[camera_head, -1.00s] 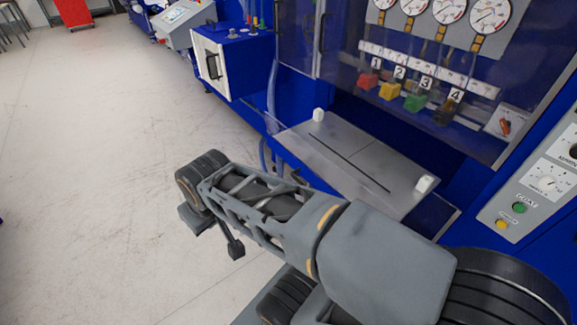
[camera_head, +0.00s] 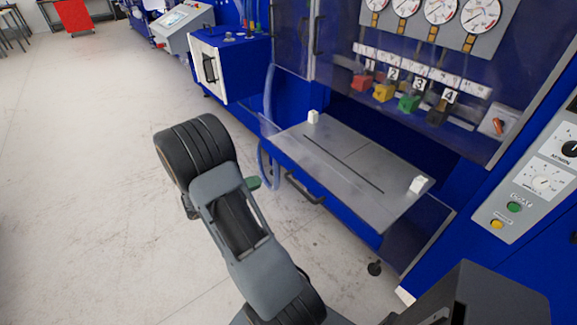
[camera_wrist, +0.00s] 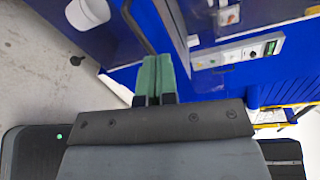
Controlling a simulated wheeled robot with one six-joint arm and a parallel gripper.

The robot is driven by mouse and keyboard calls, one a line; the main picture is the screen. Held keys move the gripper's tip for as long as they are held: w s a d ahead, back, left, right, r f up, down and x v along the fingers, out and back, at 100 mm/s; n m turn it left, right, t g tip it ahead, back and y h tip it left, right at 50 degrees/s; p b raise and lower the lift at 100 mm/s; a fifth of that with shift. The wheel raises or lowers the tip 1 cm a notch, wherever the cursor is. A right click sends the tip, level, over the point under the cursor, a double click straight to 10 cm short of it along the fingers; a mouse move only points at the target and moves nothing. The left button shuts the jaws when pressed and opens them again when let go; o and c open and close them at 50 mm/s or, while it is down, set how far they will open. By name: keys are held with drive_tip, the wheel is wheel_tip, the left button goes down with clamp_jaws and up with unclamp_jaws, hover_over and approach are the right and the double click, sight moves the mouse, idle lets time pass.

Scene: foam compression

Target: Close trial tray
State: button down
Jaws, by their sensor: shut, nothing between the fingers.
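The trial tray (camera_head: 335,152) has a grey metal top with a dark slot and a blue front, and it sticks out below the window of the blue machine. Its black handle (camera_head: 306,190) is on the blue front. My gripper (camera_head: 253,183) shows only as a small green tip left of the handle, partly hidden behind my arm. In the wrist view the green fingers (camera_wrist: 154,76) are together and empty. A dark bar, seemingly the handle (camera_wrist: 138,28), lies just beyond their tips; contact cannot be told.
White blocks (camera_head: 313,117) and (camera_head: 417,185) stand at the tray's ends. Coloured numbered blocks (camera_head: 409,102) sit behind the window. A control panel (camera_head: 530,180) is at right. A clear hose (camera_head: 268,105) hangs left of the tray. The floor (camera_head: 90,190) at left is free.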

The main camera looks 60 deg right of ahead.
drive_tip(key=d+f+n+h, duration=0.1)
drive_tip(key=f+n, duration=0.1)
drive_tip(key=n, duration=0.1)
drive_tip(key=t+p, duration=0.1)
drive_tip(key=p, duration=0.1)
approach(295, 161)
drive_tip(key=shift+n+h, duration=0.4)
drive_tip(key=x, duration=0.7)
drive_tip(key=shift+s+d+f, duration=0.15)
drive_tip(key=shift+d+f, duration=0.1)
drive_tip(key=shift+f, duration=0.05)
drive_tip(key=shift+a, duration=0.1)
